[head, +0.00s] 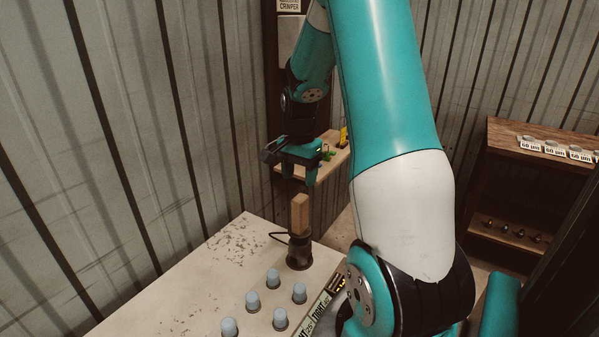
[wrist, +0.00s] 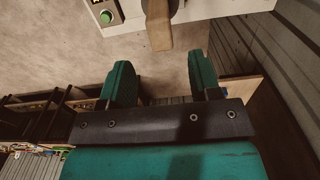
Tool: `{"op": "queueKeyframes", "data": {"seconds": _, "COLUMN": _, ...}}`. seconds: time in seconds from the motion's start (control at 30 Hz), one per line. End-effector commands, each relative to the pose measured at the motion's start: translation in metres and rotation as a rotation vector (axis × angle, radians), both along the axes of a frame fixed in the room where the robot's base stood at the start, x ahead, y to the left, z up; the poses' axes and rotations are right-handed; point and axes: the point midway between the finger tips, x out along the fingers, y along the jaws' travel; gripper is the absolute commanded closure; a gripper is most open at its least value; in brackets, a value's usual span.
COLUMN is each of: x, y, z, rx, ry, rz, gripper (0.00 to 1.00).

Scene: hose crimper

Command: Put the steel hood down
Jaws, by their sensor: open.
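A dark metal cylindrical piece (head: 299,252) stands near the far right corner of the pale table. A light wooden block-shaped handle (head: 300,213) rises upright from its top. I take this to be the steel hood, but cannot tell where the hood ends and anything beneath it begins. My gripper (head: 299,177) is open and empty, a little above the wooden handle and apart from it. In the wrist view the handle (wrist: 158,28) shows at the top, beyond the gap between my spread fingers (wrist: 160,68).
Several pale blue-grey capped pegs (head: 253,300) stand on the table (head: 190,285) in front of the dark piece. A labelled strip (head: 322,306) runs along the right edge. A green button (wrist: 106,17) sits beside the handle. A wooden shelf (head: 510,140) stands at the right.

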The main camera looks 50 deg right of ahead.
Motion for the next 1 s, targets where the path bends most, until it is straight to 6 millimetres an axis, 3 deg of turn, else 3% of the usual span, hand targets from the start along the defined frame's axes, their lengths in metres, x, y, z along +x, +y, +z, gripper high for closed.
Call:
{"op": "queueKeyframes", "data": {"seconds": 0.1, "x": 0.0, "y": 0.0, "z": 0.014, "rx": -0.001, "ry": -0.002, "rz": 0.0, "gripper": 0.43}}
{"op": "queueKeyframes", "data": {"seconds": 0.33, "x": 0.001, "y": 0.003, "z": 0.025, "rx": 0.001, "ry": -0.001, "rz": 0.011, "gripper": 0.43}}
{"op": "queueKeyframes", "data": {"seconds": 0.43, "x": 0.008, "y": 0.03, "z": 0.033, "rx": 0.01, "ry": -0.02, "rz": 0.128, "gripper": 0.43}}
{"op": "queueKeyframes", "data": {"seconds": 0.47, "x": 0.012, "y": 0.046, "z": 0.037, "rx": 0.015, "ry": -0.032, "rz": 0.197, "gripper": 0.43}}
{"op": "queueKeyframes", "data": {"seconds": 0.57, "x": 0.016, "y": 0.123, "z": 0.057, "rx": 0.044, "ry": -0.086, "rz": 0.534, "gripper": 0.43}}
{"op": "queueKeyframes", "data": {"seconds": 0.63, "x": 0.005, "y": 0.189, "z": 0.072, "rx": 0.07, "ry": -0.136, "rz": 0.836, "gripper": 0.43}}
{"op": "queueKeyframes", "data": {"seconds": 0.7, "x": -0.019, "y": 0.251, "z": 0.083, "rx": 0.101, "ry": -0.189, "rz": 1.144, "gripper": 0.43}}
{"op": "queueKeyframes", "data": {"seconds": 0.8, "x": -0.066, "y": 0.318, "z": 0.094, "rx": 0.144, "ry": -0.262, "rz": 1.536, "gripper": 0.43}}
{"op": "queueKeyframes", "data": {"seconds": 0.9, "x": -0.11, "y": 0.358, "z": 0.1, "rx": 0.182, "ry": -0.323, "rz": 1.832, "gripper": 0.43}}
{"op": "queueKeyframes", "data": {"seconds": 1.0, "x": -0.14, "y": 0.377, "z": 0.101, "rx": 0.207, "ry": -0.363, "rz": 2.01, "gripper": 0.43}}
